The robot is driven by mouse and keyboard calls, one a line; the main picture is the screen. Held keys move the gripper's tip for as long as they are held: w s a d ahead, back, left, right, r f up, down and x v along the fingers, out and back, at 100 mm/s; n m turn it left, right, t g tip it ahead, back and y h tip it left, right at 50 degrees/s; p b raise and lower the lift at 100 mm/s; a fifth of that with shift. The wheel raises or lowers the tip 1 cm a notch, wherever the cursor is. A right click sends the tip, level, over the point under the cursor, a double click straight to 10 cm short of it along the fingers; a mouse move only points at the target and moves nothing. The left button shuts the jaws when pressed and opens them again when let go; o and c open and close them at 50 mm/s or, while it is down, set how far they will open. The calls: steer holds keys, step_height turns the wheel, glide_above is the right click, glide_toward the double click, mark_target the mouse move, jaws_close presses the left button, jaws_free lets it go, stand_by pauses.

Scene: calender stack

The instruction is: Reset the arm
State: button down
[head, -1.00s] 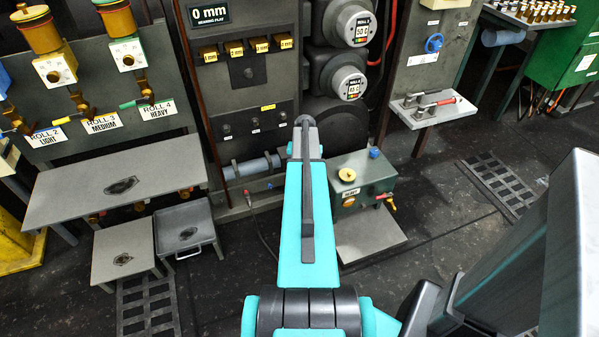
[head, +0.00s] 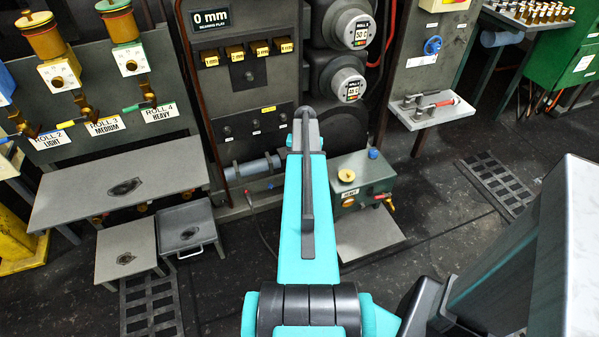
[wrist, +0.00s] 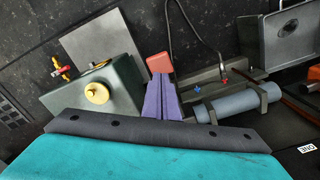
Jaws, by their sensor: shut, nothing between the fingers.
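My arm (head: 308,215), teal with a dark ridge, reaches forward from the bottom middle of the head view. Its far end sits in front of the dark roll stand, left of the green box (head: 360,185). My gripper is hidden behind the arm in the head view. In the wrist view my gripper (wrist: 161,75) shows as two purple fingers pressed together, with a reddish block at their far end. Nothing is seen held between them. In the picture the fingers lie between the green box and a grey-blue cylinder (wrist: 238,104); whether they touch anything cannot be told.
A grey bench (head: 110,190) and two low stands (head: 125,245) (head: 188,228) are at left. A shelf with a red-handled tool (head: 435,108) is at upper right. A floor grate (head: 495,185) lies at right. A large grey panel (head: 540,260) stands close at lower right.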

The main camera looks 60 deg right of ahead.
steer(key=shift+w, duration=0.1)
stand_by(0.4)
steer(key=shift+w+a, duration=0.2)
steer(key=shift+w, duration=0.1)
steer(key=w+a+f+n+g, duration=0.1)
steer(key=w+a+f+n, duration=0.2)
steer(key=a, duration=0.8)
steer(key=w+a+f+n+g+y, duration=0.1)
steer(key=w+a+f, duration=0.4)
steer(key=a, duration=0.6)
steer(key=w+a+f+n, duration=0.2)
steer(key=a+f, duration=0.3)
steer(key=a, duration=0.6)
steer(key=s+a+f+n+g, duration=0.15)
steer(key=s+a, duration=0.25)
steer(key=a, duration=0.4)
steer(key=s+a+f+n+g, duration=0.1)
steer(key=s+a+f+n, duration=0.15)
steer(key=a, duration=0.55)
steer(key=s+a+n, duration=0.1)
steer(key=s+a, duration=0.3)
steer(key=s, duration=0.4)
steer(key=s+a+f+n+h, duration=0.1)
steer(key=s+a+n, duration=0.1)
steer(key=s+a, duration=0.2)
steer(key=shift+s+a+g, duration=0.4)
steer(key=shift+s+g, duration=0.05)
steer(key=shift+s, duration=1.4)
